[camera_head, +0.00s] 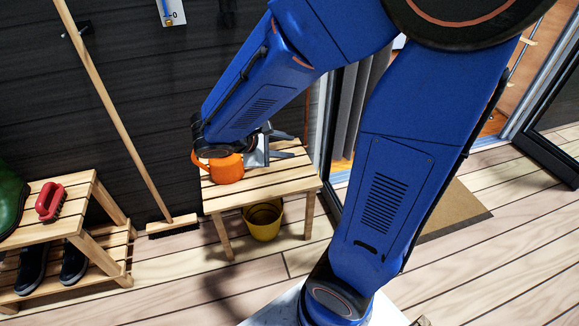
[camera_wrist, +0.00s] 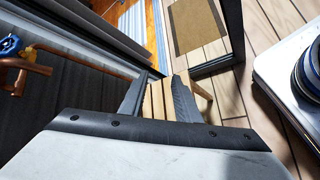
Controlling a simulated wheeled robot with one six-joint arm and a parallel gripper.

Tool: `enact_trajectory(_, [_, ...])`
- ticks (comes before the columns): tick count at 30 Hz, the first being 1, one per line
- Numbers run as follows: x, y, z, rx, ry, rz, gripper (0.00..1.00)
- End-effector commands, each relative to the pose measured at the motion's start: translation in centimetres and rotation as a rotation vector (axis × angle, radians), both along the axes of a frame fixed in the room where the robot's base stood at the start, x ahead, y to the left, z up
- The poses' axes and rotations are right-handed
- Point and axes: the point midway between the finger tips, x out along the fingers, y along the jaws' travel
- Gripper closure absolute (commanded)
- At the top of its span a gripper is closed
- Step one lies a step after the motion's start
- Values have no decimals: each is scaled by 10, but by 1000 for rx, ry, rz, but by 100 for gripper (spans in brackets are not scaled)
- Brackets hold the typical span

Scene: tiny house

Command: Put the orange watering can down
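The orange watering can (camera_head: 227,170) is at the left part of the slatted wooden bench (camera_head: 272,183) in the head view. It appears to rest upright on the slats, its top partly hidden by my arm. My gripper (camera_head: 284,144) is just to the right of the can, over the bench, with its fingers pointing right, away from the can. In the wrist view, the fingers of my gripper (camera_wrist: 158,92) are spread, with only bench slats (camera_wrist: 157,103) between them. The can does not show in the wrist view.
A yellow bucket (camera_head: 263,222) stands under the bench. A broom (camera_head: 128,125) leans on the dark wall at left. A shoe rack (camera_head: 75,215) holds a red brush (camera_head: 49,201) and dark shoes. A doorway with a brown mat (camera_head: 452,211) lies right. Copper pipes (camera_wrist: 80,58) run along the wall.

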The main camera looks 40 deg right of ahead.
Motion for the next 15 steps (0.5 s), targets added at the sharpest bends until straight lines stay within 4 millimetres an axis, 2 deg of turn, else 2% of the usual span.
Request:
enact_trajectory(3, [-28, -4, 5, 128, -49, -94, 70])
enact_trajectory(7, [-54, -1, 8, 270, -106, -185, 70])
enact_trajectory(15, [-96, 21, 19, 568, -258, -341, 70])
